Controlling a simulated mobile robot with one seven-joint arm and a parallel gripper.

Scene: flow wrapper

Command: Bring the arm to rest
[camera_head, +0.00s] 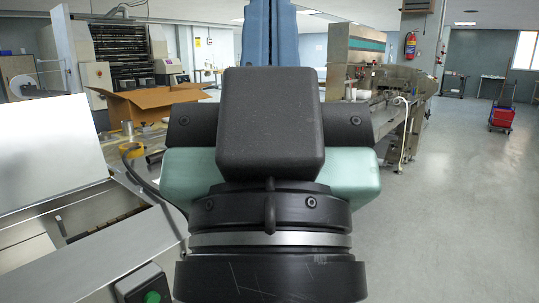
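My gripper (270,125) fills the middle of the view, seen from behind at close range. Its black block, pale green sides and black and silver wrist rings are visible. Its fingertips are hidden, so I cannot tell whether it is open or shut, or whether it holds anything. No other object of the task can be made out.
A grey metal machine (95,265) with a raised panel and a green button stands close at the left. An open cardboard box (150,103) lies behind it. A long conveyor machine (405,95) stands behind right. The grey floor at right is clear up to a red bucket cart (502,117).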

